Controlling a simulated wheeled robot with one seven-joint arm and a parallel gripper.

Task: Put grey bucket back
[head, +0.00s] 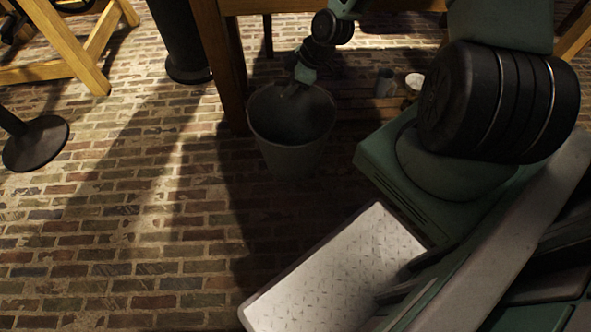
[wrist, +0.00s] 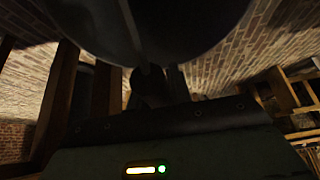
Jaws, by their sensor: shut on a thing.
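The grey bucket (head: 291,150) is in the head view, upright, just in front of a wooden table leg. My gripper (head: 289,90) reaches down to the bucket's rim and is shut on it. The fingertips are small and dark there, so the exact grip is hard to see. In the wrist view the bucket (wrist: 190,25) fills the top as a large dark curved shape, with my gripper (wrist: 150,75) against it. Whether the bucket touches the floor or hangs just above it, I cannot tell.
A wooden table (head: 206,45) stands behind the bucket. A small grey jar (head: 386,82) and a white-topped jar (head: 414,83) sit on a low wooden board behind right. A dark post (head: 180,40) and a round stand base (head: 36,145) are at left. Brick floor (head: 130,230) at front left is clear.

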